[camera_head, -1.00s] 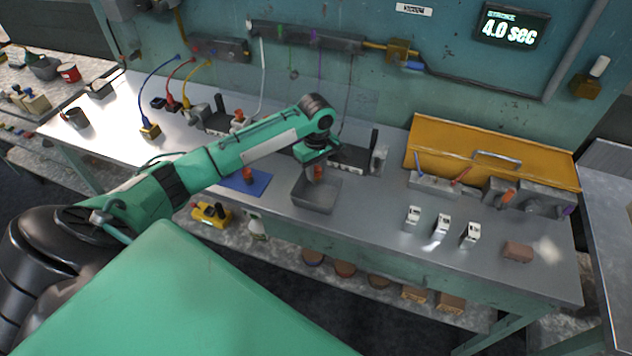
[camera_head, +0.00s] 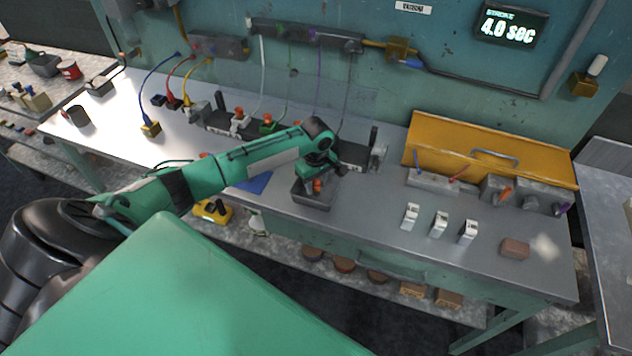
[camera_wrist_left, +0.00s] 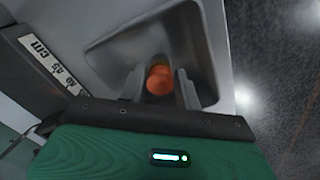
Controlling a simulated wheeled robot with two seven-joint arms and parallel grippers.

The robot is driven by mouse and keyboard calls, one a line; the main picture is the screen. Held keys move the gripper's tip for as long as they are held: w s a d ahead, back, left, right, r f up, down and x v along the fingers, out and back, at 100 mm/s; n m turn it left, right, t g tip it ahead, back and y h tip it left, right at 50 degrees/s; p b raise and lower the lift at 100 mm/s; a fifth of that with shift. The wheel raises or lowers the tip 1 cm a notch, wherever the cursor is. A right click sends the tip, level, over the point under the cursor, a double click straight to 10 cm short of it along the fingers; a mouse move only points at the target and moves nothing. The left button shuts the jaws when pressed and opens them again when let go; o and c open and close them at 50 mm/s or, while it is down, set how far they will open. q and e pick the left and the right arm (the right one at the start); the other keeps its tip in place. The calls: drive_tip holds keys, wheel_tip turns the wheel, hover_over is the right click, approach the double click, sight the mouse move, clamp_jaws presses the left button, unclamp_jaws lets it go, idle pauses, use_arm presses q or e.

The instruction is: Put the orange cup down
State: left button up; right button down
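The orange cup (camera_head: 317,186) is small and sits between the fingers of my left gripper (camera_head: 316,181), over the grey tray (camera_head: 302,201) at the front of the bench. In the left wrist view the orange cup (camera_wrist_left: 160,80) shows between the two grey fingers (camera_wrist_left: 161,84), which close on its sides. The tray's sloping walls (camera_wrist_left: 110,50) surround it in that view. I cannot tell whether the cup touches the tray floor. My right gripper is not in view.
A black device (camera_head: 354,153) stands just behind the tray. Several white switch blocks (camera_head: 439,224), a brown block (camera_head: 514,249) and a yellow case (camera_head: 490,150) are to the right. Several coloured cables plug in at the left. The bench's front edge lies close to the tray.

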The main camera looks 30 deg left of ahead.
sight(316, 182)
use_arm(q)
drive_tip(key=shift+o, duration=0.9)
drive_tip(key=shift+r, duration=0.25)
wheel_tip(316, 182, up, 12)
drive_tip(key=b, duration=0.2)
drive_tip(key=shift+f, duration=0.1)
